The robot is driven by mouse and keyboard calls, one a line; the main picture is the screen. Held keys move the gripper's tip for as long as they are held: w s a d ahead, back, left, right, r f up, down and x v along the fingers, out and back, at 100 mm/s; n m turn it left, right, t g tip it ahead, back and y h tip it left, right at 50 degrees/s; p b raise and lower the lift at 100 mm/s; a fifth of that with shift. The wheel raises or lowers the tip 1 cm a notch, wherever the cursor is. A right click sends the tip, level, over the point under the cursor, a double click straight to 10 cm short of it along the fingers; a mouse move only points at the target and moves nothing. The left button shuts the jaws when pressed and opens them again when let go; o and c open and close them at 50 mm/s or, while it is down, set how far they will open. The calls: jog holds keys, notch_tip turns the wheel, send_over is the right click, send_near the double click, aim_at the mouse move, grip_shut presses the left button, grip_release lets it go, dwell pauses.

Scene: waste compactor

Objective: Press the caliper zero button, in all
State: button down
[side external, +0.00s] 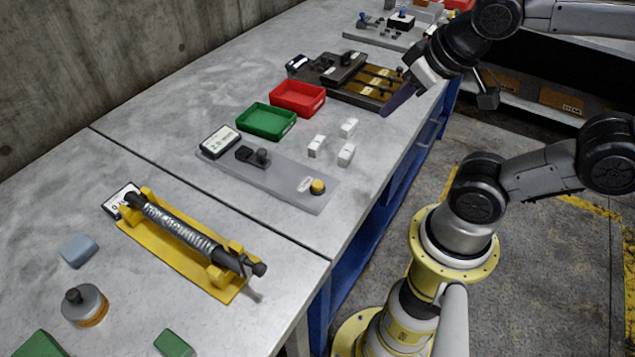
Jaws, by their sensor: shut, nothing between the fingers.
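A grey flat plate (232,172) lies on the bench near the middle of the side external view. A yellow round button (317,186) on a light base stands at its right end. A black block with a knob (252,156) sits on the plate, and a white-faced display (220,142) is at its left end. I cannot tell for sure which part is the caliper or its zero button. My gripper (386,110) is shut, with purple-grey fingers pointing down and left. It is above the bench's right edge, up and right of the yellow button and apart from it.
Three white blocks (347,154) lie between the plate and my gripper. Green (267,121) and red (298,98) trays stand behind. A dark fixture (335,70) is close to my gripper. A yellow cradle (170,252) holding a spring-wrapped rod is front left.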

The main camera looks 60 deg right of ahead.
jog(key=w+d+f+h, duration=0.1)
jog(key=w+d+h, duration=0.2)
jog(key=w, duration=0.1)
jog(key=n+t+y, duration=0.2)
jog(key=n+t, duration=0.1)
jog(key=n, duration=0.5)
send_over(318, 186)
jog(key=f, duration=0.5)
jog(key=shift+s+d+f, duration=0.15)
jog(key=shift+s+f, duration=0.25)
jog(key=shift+f, duration=4.4)
jog(key=shift+f, duration=0.1)
jog(key=shift+f, duration=0.3)
